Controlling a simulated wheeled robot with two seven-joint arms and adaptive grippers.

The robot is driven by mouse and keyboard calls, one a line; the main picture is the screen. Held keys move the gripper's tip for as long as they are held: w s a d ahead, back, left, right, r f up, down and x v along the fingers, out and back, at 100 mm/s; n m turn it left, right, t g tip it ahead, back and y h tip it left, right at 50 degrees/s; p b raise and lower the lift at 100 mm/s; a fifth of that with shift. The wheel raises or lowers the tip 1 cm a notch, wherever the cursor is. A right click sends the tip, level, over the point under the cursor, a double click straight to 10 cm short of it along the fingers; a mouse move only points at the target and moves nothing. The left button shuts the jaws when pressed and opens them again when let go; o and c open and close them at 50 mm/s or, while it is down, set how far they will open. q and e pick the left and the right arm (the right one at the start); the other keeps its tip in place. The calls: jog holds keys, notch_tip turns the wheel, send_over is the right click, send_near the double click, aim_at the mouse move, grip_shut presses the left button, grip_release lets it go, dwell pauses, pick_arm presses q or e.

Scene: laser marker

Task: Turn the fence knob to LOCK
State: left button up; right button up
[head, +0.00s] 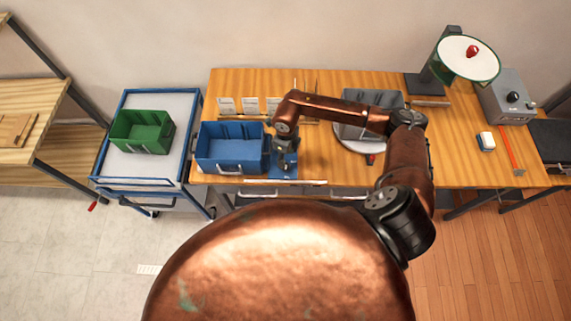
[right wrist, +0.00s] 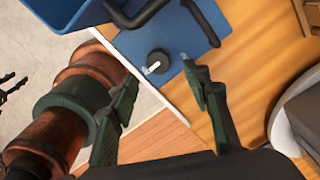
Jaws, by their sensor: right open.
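The fence knob (right wrist: 157,62) is a round black knob with a white pointer, on a blue plate (right wrist: 190,40). In the right wrist view the pointer points to the lower left. I cannot read any LOCK lettering. My right gripper (right wrist: 160,78) is open, with one finger on each side of the knob's place in the picture; I see no contact. In the head view my right gripper (head: 285,163) reaches down over the blue plate (head: 286,174), beside the blue bin, and the knob is hidden there.
The blue bin (head: 222,168) stands close left of the plate. Black bent bars (right wrist: 140,15) rise near the knob. A grey bin (head: 362,130) sits on a round turntable to the right. The table's front edge (right wrist: 160,95) runs close to the knob.

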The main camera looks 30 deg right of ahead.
aim_at(286, 168)
notch_tip(286, 168, down, 7)
jog(key=shift+a+r+p, duration=0.1)
jog(key=shift+p, duration=0.6)
jog(key=shift+c, duration=0.3)
jog(key=c, duration=1.1)
